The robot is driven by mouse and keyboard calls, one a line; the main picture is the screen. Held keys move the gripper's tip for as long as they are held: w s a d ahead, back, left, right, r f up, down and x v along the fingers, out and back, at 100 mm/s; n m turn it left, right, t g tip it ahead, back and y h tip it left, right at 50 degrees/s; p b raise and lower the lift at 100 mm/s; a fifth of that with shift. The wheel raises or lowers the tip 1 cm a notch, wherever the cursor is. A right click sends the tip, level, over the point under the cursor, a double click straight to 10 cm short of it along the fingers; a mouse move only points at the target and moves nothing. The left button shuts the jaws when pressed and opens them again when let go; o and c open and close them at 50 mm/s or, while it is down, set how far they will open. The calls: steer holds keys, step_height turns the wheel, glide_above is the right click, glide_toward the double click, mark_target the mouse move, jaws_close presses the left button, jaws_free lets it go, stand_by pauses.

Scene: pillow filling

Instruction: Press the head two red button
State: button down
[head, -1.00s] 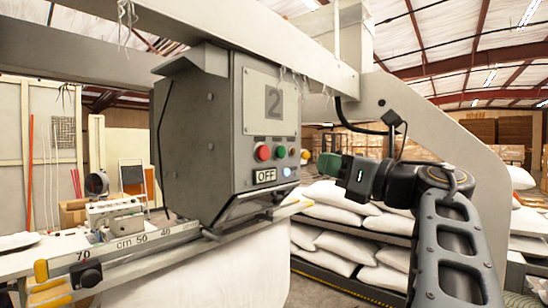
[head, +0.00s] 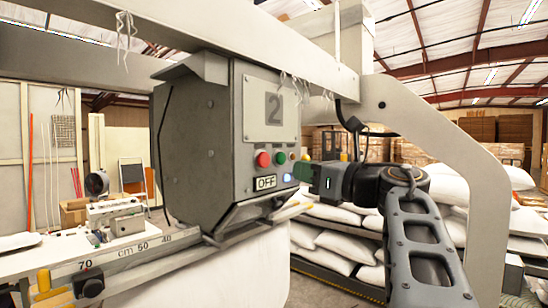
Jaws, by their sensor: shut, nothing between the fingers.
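The grey head two box (head: 215,145) hangs from the beam, with a plate marked "2" (head: 274,110) on its front. The red button (head: 262,159) sits on this front below the plate, at the left of a row, and is uncovered. A green button (head: 280,158) is just right of it. Below are an "OFF" label (head: 265,183) and a lit bluish-white light (head: 288,177). My gripper (head: 301,171) is shut and empty, its green tip pointing left beside the right edge of the panel. It is right of and slightly lower than the red button; I cannot tell whether it touches the box.
The beam (head: 230,35) with loose threads runs above the box. A ruler bar (head: 125,253) and white fabric (head: 240,265) lie below it. A curved machine frame (head: 470,170) stands behind my arm. White pillows (head: 335,243) fill shelves behind.

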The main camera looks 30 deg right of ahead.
mark_target(266, 162)
steer(key=p+x, duration=0.3)
steer(key=x, duration=0.5)
